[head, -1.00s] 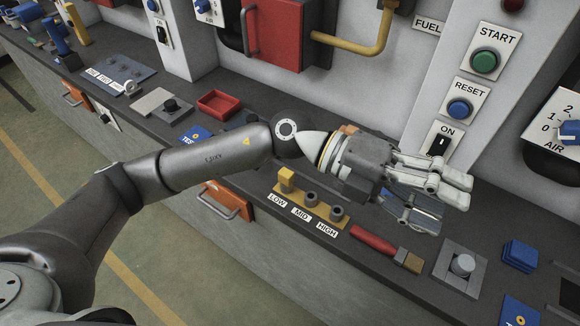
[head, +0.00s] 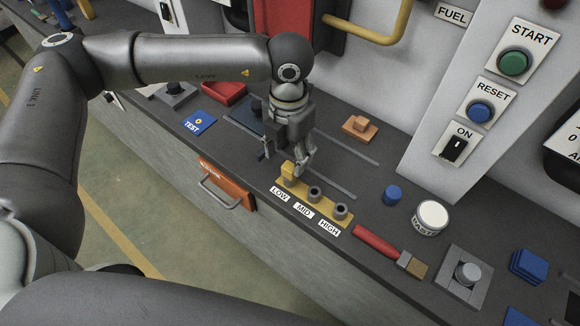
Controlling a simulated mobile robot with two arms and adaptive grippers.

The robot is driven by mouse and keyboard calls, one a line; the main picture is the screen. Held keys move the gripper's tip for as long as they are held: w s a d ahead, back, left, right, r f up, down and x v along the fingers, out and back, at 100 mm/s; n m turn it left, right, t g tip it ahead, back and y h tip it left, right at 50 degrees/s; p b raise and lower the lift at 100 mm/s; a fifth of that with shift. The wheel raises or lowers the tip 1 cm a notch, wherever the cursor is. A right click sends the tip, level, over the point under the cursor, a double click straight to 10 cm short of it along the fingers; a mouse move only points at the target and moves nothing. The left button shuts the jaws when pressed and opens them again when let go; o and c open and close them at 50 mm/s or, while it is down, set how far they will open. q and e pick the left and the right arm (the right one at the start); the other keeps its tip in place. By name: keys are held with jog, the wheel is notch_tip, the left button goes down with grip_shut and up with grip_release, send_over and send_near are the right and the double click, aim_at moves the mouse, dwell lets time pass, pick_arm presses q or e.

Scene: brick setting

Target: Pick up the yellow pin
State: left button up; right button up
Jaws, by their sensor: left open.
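The yellow pin (head: 288,172) stands upright at the LOW position of a yellow holder (head: 325,205) on the counter. The holder's MID and HIGH positions show grey round sockets. My left gripper (head: 284,163) points down at the pin and is open. Its fingers come down close around or just behind the pin's top; I cannot tell whether they touch it. My right gripper is not in view.
A red-handled brush (head: 376,241), a blue cylinder (head: 392,195) and a white round tin (head: 431,217) lie to the right. An orange block (head: 359,128) is behind. An orange drawer with a handle (head: 226,184) fronts the counter. A wall panel holds START and RESET buttons.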

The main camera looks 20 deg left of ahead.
aim_at(289, 166)
pick_arm(q)
jog(key=f, duration=0.2)
jog(key=f+p, duration=0.2)
jog(key=f, duration=0.1)
jog(key=shift+w+f, duration=0.25)
jog(key=shift+f, duration=0.35)
jog(key=c, duration=1.2)
jog(key=shift+r, duration=0.1)
